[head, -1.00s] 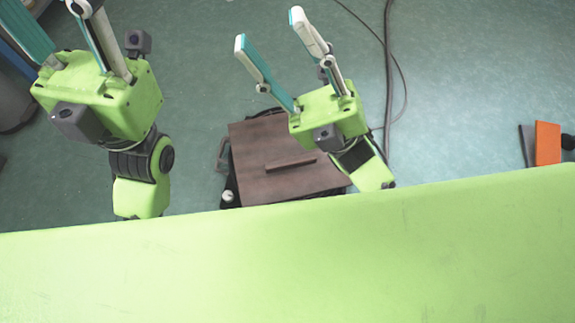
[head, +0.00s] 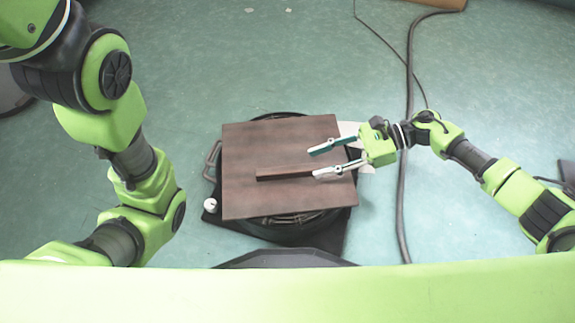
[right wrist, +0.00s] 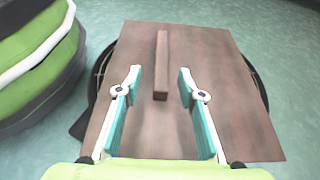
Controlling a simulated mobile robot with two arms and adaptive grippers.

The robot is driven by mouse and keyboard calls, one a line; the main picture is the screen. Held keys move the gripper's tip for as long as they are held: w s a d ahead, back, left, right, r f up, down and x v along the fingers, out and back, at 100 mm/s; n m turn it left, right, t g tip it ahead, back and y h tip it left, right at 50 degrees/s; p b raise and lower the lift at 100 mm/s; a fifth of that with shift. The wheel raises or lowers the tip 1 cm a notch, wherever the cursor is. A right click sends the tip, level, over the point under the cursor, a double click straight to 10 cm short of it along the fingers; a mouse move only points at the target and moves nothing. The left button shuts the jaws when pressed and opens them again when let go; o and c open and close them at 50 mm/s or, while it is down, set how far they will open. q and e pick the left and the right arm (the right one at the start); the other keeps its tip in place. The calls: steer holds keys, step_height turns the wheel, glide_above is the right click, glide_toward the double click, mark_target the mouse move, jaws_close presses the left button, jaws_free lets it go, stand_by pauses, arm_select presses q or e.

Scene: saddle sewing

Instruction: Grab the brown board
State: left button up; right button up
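The brown board (head: 285,140) lies flat across the top of a dark round pot, with a raised brown handle bar (head: 280,174) along its middle. My right gripper (head: 316,162) comes in from the right over the board's right part. It is open and empty, its two fingers spread near the right end of the bar. In the right wrist view the board (right wrist: 205,65) fills the middle, and the bar (right wrist: 161,85) stands ahead, lined up with the gap between the fingertips (right wrist: 160,75). My left arm is at the left of the head view; its gripper is out of frame.
The pot (head: 290,217) shows its rim and a side handle (head: 212,160) beneath the board. A small white round thing (head: 210,205) sits at its lower left on a dark mat. A cable (head: 404,190) runs along the floor at the right.

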mark_target(287, 169)
steer(key=b+x, duration=0.1)
steer(key=x, duration=0.3)
steer(key=shift+a+f, duration=0.1)
steer(key=shift+a, duration=0.05)
steer(key=b+x, duration=0.3)
steer(key=x, duration=0.2)
steer(key=shift+w+a+b, duration=0.15)
steer(key=shift+b, duration=0.25)
steer(key=shift+r, duration=0.25)
jaws_close()
steer(key=shift+r, duration=0.1)
